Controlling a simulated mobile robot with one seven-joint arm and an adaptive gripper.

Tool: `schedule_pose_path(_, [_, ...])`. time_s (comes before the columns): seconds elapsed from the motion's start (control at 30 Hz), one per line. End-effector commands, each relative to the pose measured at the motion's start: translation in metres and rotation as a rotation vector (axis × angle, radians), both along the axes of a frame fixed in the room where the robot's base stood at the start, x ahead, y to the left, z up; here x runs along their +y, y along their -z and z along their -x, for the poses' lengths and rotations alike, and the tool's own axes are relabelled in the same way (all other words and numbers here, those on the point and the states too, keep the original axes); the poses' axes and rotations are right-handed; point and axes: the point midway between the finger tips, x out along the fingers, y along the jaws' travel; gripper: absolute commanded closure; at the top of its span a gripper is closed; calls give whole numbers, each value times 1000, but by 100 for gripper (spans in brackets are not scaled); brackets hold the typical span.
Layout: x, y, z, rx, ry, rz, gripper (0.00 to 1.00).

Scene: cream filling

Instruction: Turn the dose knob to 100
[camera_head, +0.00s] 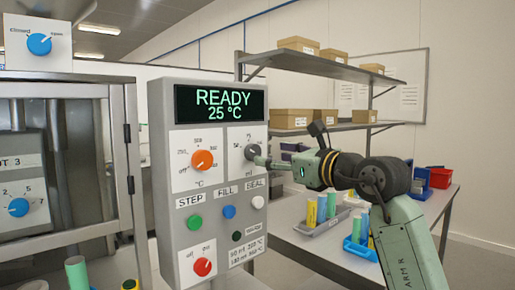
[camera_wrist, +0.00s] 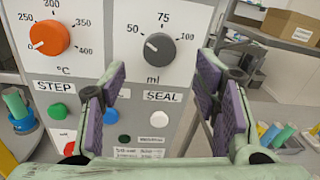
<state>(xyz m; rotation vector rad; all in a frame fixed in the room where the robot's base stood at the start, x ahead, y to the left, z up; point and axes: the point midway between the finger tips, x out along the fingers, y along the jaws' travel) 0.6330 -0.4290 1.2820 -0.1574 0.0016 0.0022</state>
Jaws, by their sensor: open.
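The dose knob (camera_wrist: 161,53) is a dark grey knob on a white plate marked 50, 75, 100 and ml. Its white mark points to the upper left, toward the 50 side. In the head view the dose knob (camera_head: 251,152) sits at the right of the panel, below the display. My gripper (camera_wrist: 162,80) is open, with purple-padded fingers on either side and below the knob in the wrist view. No finger is seen closed on the knob. In the head view my gripper (camera_head: 268,162) is at the knob's right, and whether it touches is unclear.
The panel's display (camera_head: 221,103) reads READY 25 °C. An orange temperature knob (camera_wrist: 49,38) is left of the dose knob. STEP, FILL and SEAL buttons are below, with a red knob (camera_head: 203,267) lower. A table (camera_head: 310,245) with trays and shelves stand at right.

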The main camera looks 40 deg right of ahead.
Motion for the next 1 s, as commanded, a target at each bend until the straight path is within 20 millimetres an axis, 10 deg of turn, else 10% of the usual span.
schedule_pose_path(0.4, [1, -2, -61, -2, -2, -2, 44])
schedule_pose_path(1.0, [1, 0, -64, -2, -1, -1, 61])
